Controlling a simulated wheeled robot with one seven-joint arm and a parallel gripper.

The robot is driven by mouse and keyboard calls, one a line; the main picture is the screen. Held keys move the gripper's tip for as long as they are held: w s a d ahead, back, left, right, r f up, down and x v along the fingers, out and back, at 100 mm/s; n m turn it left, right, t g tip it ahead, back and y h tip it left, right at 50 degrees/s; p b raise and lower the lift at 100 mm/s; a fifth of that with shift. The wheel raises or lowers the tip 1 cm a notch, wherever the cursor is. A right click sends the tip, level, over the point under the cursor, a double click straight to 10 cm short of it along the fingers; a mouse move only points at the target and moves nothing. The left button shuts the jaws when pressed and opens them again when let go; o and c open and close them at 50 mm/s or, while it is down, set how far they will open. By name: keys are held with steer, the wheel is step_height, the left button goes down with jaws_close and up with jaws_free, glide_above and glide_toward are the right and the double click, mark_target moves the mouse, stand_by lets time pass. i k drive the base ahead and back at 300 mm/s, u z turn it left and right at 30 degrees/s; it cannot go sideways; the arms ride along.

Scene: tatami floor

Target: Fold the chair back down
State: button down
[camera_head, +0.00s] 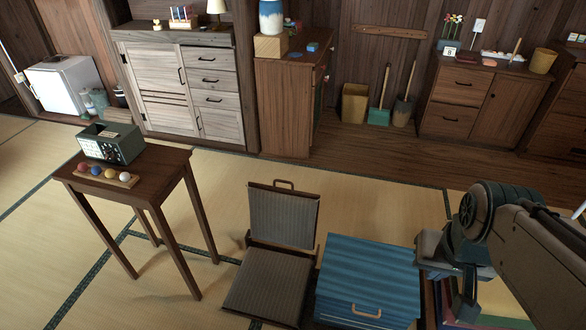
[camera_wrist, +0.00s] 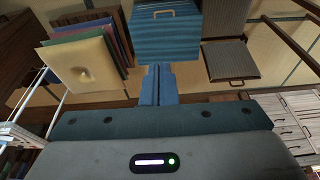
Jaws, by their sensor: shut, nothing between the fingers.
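The floor chair has a dark ribbed seat (camera_head: 265,285) and a matching back (camera_head: 283,219) raised at an angle to it, with a tan handle (camera_head: 284,182) on its top edge. In the wrist view the back (camera_wrist: 228,60) is at the upper right, with its handle toward the camera. My gripper (camera_wrist: 158,70) is shut and empty, its blue fingers held together in the wrist view. It is above and right of the blue striped box, apart from the chair. The fingertips are hard to make out in the head view.
The blue striped box (camera_head: 368,265) stands directly right of the chair. A row of colored cushions or boards (camera_wrist: 85,60) is beside it, partly under my arm. A small table (camera_head: 120,185) with a green device (camera_head: 110,143) stands left. Tatami behind the chair is clear.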

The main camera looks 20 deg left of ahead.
mark_target(288, 217)
steer(key=u, duration=0.05)
steer(key=k, duration=0.5)
steer(key=u, duration=2.1)
steer(key=i, duration=1.75)
steer(key=z, duration=2.15)
steer(key=i, duration=0.5)
